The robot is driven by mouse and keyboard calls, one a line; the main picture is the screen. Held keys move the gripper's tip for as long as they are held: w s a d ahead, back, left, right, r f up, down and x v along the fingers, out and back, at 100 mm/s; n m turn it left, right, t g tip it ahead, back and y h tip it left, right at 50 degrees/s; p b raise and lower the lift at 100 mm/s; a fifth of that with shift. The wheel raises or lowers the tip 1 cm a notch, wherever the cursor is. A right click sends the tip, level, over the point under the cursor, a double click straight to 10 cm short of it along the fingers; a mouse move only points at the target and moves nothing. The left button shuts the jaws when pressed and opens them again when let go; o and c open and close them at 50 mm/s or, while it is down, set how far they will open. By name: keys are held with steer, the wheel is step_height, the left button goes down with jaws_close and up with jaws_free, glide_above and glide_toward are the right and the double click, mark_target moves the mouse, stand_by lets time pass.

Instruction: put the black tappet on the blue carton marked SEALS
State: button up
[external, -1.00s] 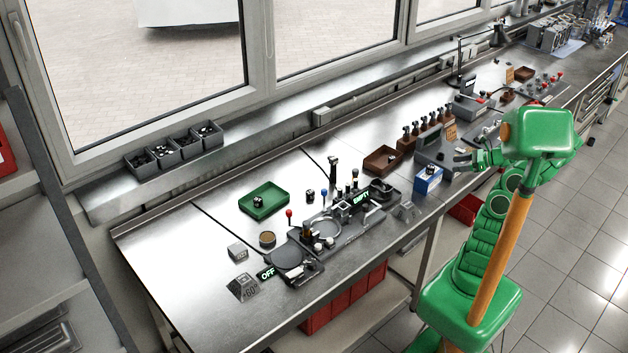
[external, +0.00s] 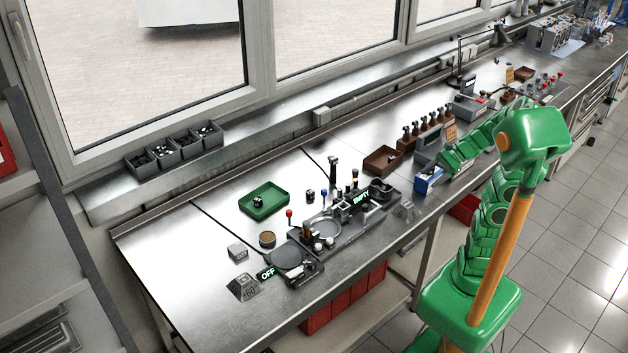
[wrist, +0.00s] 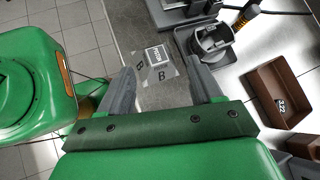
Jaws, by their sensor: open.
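The blue carton (external: 428,181) stands near the bench's front edge in the external view, its top partly covered by my green arm. Its marking is not readable, and I cannot see it in the wrist view. I cannot pick out the black tappet for certain: the carton's top is obscured. A small black piece with white marks (wrist: 282,105) lies in the brown tray (wrist: 264,82).
A green tray (external: 264,212) with a dark piece and another dark piece (external: 310,195) lie further left. Brown upright holders (external: 425,127) stand behind the carton.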

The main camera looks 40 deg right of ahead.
steer(key=s+a+r+n+g+h, duration=0.1)
steer(key=s+a+n+g+h, duration=0.55)
steer(key=s+a+n, duration=0.65)
steer(key=s+n, duration=0.1)
steer(key=n, duration=0.1)
steer(key=s+r+n+h, duration=0.1)
steer(key=n, duration=0.1)
steer(key=s+a+n+h, duration=0.1)
steer(key=n, duration=0.1)
steer(key=shift+s+r+h, duration=0.25)
steer(key=shift+s+r, duration=0.1)
